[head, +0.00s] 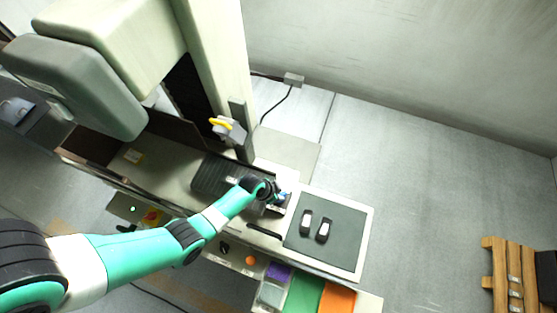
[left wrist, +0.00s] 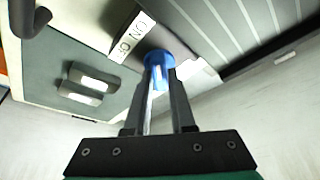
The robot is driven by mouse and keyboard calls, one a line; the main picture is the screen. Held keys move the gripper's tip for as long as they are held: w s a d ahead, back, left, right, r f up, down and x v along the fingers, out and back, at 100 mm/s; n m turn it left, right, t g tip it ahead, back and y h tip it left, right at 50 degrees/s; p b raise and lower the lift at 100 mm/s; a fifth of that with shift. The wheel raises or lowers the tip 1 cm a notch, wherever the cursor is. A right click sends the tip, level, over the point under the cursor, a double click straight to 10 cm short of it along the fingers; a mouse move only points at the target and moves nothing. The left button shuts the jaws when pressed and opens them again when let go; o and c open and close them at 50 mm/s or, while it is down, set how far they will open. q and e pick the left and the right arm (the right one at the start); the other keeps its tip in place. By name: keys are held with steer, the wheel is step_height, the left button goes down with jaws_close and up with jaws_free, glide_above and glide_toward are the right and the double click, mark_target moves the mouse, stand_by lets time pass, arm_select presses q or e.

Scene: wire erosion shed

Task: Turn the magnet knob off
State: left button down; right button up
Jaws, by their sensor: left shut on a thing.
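The blue magnet knob (left wrist: 158,62) shows in the left wrist view, on a dark fitting beside a white label (left wrist: 131,38) with ON and OFF lettering. My left gripper (left wrist: 159,80) is shut on the knob, one finger on each side. In the head view my left gripper (head: 277,198) is at the right end of the dark ribbed magnetic chuck (head: 215,174), and a bit of the blue knob (head: 283,196) shows beside it. The fingers hide part of the knob, so its exact setting cannot be told. My right gripper is not in view.
A tray with a dark mat (head: 345,225) holding two small dark-and-white blocks (head: 306,221) lies right of the gripper. Coloured bins (head: 305,293) stand at the front. The tall machine column (head: 222,60) rises behind. A pallet (head: 505,275) is far right on open floor.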

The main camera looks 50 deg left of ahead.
arm_select(q)
steer(key=n+y, duration=0.1)
steer(key=n, duration=0.2)
steer(key=shift+d, duration=0.15)
steer(key=n+y, duration=0.1)
steer(key=n, duration=0.1)
steer(key=n+y, duration=0.1)
steer(key=n, duration=0.1)
steer(key=shift+d+n+g, duration=0.1)
steer(key=shift+n+g, duration=0.2)
steer(key=n+g+y+p, duration=0.1)
steer(key=n, duration=0.3)
steer(key=shift+w+d+n, duration=0.1)
steer(key=shift+n, duration=0.2)
steer(key=n+g, duration=0.1)
steer(key=n, duration=0.1)
steer(key=shift+w+n+y, duration=0.1)
steer(key=shift+n+y, duration=0.2)
steer(key=shift+y, duration=0.1)
steer(key=shift+f+n+g, duration=0.15)
steer(key=shift+n+g, duration=0.15)
steer(key=shift+n, duration=0.6)
steer(key=shift+n+b, duration=0.45)
steer(key=shift+n, duration=0.05)
